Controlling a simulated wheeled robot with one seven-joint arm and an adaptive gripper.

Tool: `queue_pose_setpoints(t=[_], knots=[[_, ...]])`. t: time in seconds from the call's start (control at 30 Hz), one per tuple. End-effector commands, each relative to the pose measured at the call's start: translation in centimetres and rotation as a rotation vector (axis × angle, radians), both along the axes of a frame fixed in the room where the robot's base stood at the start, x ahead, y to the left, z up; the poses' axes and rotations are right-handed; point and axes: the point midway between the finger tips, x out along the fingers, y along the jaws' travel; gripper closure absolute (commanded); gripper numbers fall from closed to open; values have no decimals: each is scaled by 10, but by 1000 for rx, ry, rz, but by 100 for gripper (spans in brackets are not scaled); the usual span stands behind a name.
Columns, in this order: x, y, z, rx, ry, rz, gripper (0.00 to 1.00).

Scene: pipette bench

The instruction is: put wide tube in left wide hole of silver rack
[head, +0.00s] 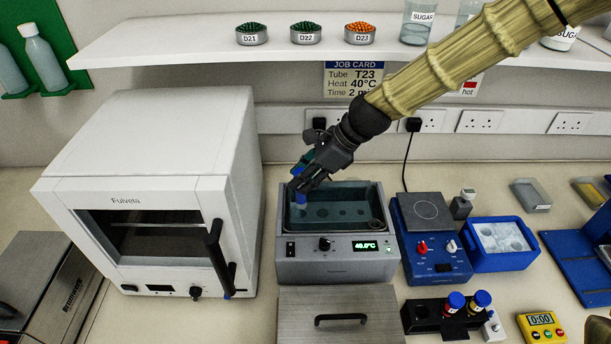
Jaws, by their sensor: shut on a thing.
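My gripper (302,182) hangs over the left back part of the grey water bath (338,270). It is shut on a slim item, taken as the wide tube (300,198), of which a small blue part shows below the fingers. The fingers hide most of it, and I cannot tell whether its lower end touches anything. Inside the bath a teal-tinted plate (322,213) has several dark round holes. I cannot tell whether this plate is the silver rack. No other rack in view looks clearly silver.
A white oven (150,150) stands close left of the bath. Right are a hotplate (432,235), a blue ice box (510,262) and a black rack (420,318) with blue- and yellow-capped tubes. A metal lid (340,305) lies in front. A shelf (200,52) spans the back.

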Motion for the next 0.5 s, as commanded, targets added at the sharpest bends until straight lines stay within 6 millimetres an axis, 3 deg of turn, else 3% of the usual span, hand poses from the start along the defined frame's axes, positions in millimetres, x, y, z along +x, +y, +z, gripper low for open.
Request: queue_pose_setpoints(t=[0.5], knots=[[0, 0, -30, 0, 0, 0, 98]])
